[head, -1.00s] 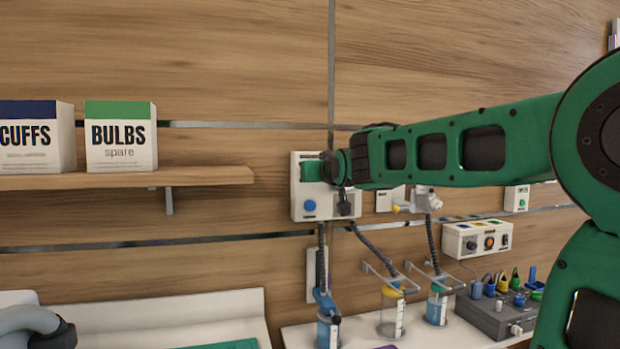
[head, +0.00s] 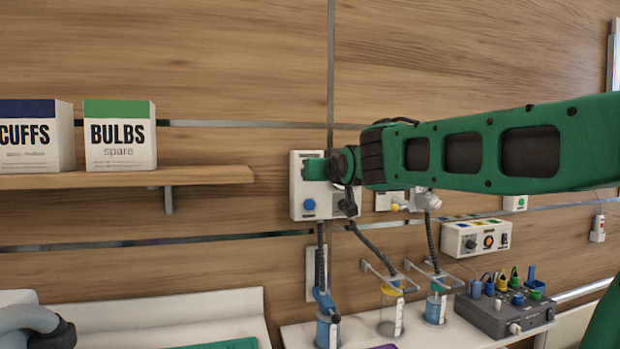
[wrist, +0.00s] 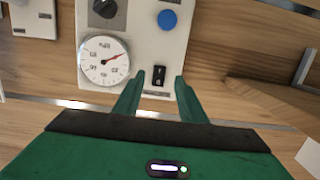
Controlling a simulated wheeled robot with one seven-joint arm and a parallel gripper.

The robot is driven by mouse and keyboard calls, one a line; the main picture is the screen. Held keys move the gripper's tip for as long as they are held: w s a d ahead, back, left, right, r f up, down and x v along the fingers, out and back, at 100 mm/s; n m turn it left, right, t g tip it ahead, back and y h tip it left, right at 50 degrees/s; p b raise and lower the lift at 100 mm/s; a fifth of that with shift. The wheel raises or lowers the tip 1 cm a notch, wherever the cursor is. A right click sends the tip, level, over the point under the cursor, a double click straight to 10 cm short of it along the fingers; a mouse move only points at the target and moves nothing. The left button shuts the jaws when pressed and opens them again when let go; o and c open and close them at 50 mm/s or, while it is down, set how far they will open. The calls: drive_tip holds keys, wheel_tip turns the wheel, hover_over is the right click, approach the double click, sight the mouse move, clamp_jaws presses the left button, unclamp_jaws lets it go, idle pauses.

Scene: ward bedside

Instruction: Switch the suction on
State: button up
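The white suction panel (head: 297,206) is on the wood wall. In the wrist view the panel (wrist: 146,40) carries a small black rocker switch (wrist: 158,81), a round gauge (wrist: 103,60) with a red needle, a blue knob (wrist: 167,19) and a dark knob (wrist: 104,8). The blue knob also shows in the head view (head: 309,204). My gripper (wrist: 160,78) is in front of the panel, its two green fingers apart with nothing between them. The switch shows in the gap between the tips. Contact and the rocker's position cannot be told. In the head view my gripper (head: 314,169) hides the panel's upper part.
Hoses run from the wall units to several jars (head: 390,313) below. A white box with round controls (head: 476,238) and a grey block with coloured plugs (head: 505,314) are at right. A wooden shelf (head: 205,175) at left holds the CUFFS (head: 36,137) and BULBS (head: 120,135) boxes.

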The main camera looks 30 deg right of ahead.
drive_tip(key=f+v, duration=0.1)
drive_tip(key=v, duration=0.5)
drive_tip(key=shift+s+r, duration=0.45)
drive_tip(key=shift+a, duration=0.1)
drive_tip(key=s+d+f+m+g, duration=0.1)
drive_tip(key=s+d+f+g, duration=0.2)
drive_tip(key=f, duration=0.5)
drive_tip(key=s+d+f+g, duration=0.1)
drive_tip(key=s+f+g, duration=0.1)
drive_tip(key=s+f, duration=0.45)
drive_tip(key=s+d+f+m+g, duration=0.1)
drive_tip(key=s+d+f+g, duration=0.15)
drive_tip(key=f, duration=0.65)
drive_tip(key=s+a+f+m+g+y, duration=0.1)
drive_tip(key=s+a+f+g, duration=0.1)
drive_tip(key=s+f+g, duration=0.2)
drive_tip(key=s+a+f+m+g+y, duration=0.1)
drive_tip(key=s+f+g, duration=0.3)
drive_tip(key=s+f, duration=0.6)
drive_tip(key=s+a+y, duration=0.1)
drive_tip(key=s, duration=0.6)
drive_tip(key=shift+s+f+g, duration=0.3)
drive_tip(key=shift+s+g, duration=0.05)
drive_tip(key=shift+a, duration=0.1)
